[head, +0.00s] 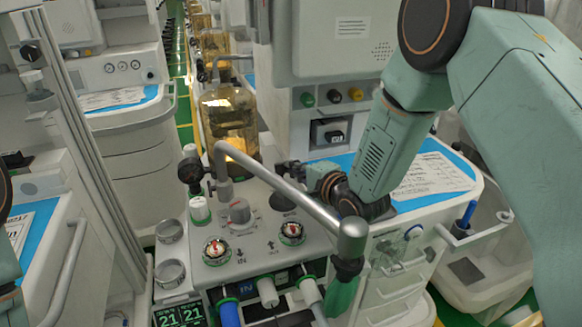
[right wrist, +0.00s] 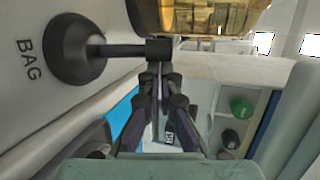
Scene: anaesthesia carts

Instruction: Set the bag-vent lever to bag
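The bag-vent lever shows in the right wrist view as a black round hub (right wrist: 75,50) with a black arm ending in a small block (right wrist: 158,48). The word BAG is printed on the light panel, on the other side of the hub from the arm. My right gripper (right wrist: 161,76) has its fingers close together, with a thin gap. Its tips are right at the block; I cannot tell whether they touch it. In the head view, my right gripper (head: 290,172) is over the back of the cart's control panel (head: 262,222). My left gripper is out of view.
A grey metal bar (head: 290,192) crosses above the panel in front of the gripper. An amber bottle (head: 230,115) stands behind the panel. Two gauges (head: 216,250) and a grey knob (head: 240,212) sit nearby. A cart with a monitor stands behind.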

